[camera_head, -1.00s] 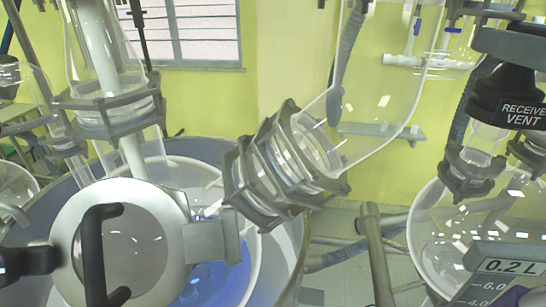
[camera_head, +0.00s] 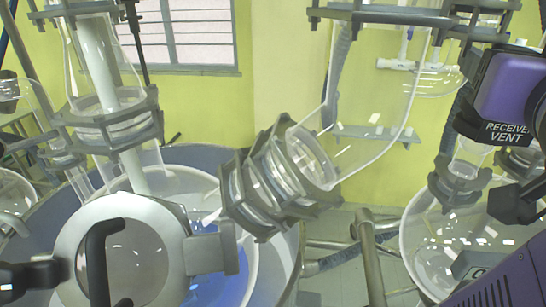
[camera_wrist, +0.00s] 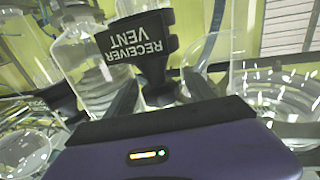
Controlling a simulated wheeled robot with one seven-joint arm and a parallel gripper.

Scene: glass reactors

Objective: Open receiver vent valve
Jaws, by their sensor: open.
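The receiver vent valve shows in the wrist view as a black handle (camera_wrist: 140,45) with upside-down white lettering "RECEIVER VENT". In the head view its label (camera_head: 508,131) shows at the right edge, with glass and a grey clamp below. Purple and dark parts of my arm cover much of the valve there. My gripper (camera_wrist: 162,82) is open, with dark fingers on either side of the valve's lower part in the wrist view. I cannot tell whether the fingers touch it. The fingertips are hard to make out in the head view.
A glass receiver vessel (camera_head: 420,235) stands below the valve. A clamped glass joint (camera_head: 275,178) and a large round reactor lid with a black handle (camera_head: 98,260) are to the left. A metal post (camera_head: 371,260) stands between. Glassware crowds both sides of my gripper in the wrist view.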

